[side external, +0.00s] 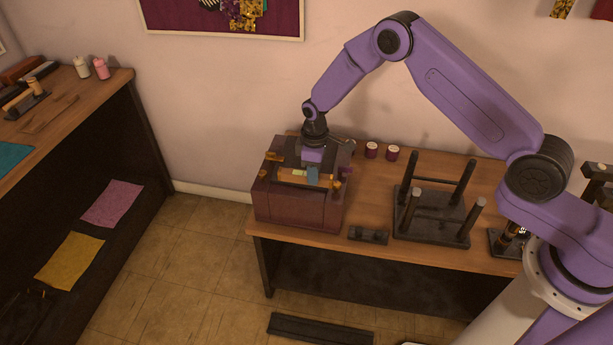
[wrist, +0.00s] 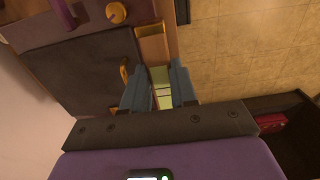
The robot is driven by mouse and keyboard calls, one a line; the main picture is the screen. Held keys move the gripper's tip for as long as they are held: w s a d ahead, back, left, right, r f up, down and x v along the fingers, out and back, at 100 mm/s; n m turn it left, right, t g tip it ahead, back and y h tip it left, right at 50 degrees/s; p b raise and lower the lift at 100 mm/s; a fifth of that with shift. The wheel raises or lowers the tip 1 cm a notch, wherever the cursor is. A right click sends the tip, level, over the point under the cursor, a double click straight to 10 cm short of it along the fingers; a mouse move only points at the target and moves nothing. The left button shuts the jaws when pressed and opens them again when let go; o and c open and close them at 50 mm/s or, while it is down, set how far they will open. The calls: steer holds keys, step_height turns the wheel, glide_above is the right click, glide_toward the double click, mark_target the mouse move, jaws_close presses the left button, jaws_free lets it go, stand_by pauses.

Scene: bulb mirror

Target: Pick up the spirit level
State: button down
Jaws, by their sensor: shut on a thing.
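The spirit level (side external: 293,178) is an orange-brown bar with a pale green vial window. In the side view it lies level over the front top edge of the maroon box (side external: 290,211); whether it touches the box I cannot tell. My gripper (side external: 312,176) points down and is shut on the level, its blue fingers across the bar. In the wrist view the level (wrist: 153,48) runs up from between the fingers of my gripper (wrist: 159,88), with the green window between them. Its near end is hidden by the gripper body.
Brass fittings (wrist: 116,13) stand on the box around the level. Two small maroon cups (side external: 371,150) stand to the right at the back. A dark rack with upright posts (side external: 432,222) and a small dark block (side external: 368,236) are on the bench (side external: 380,187). The floor lies left of the bench.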

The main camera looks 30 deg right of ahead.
steer(key=s+d+r, duration=0.2)
steer(key=s+r, duration=0.8)
steer(key=shift+d+r, duration=0.3)
steer(key=shift+r, duration=0.1)
stand_by(0.5)
steer(key=shift+s, duration=0.1)
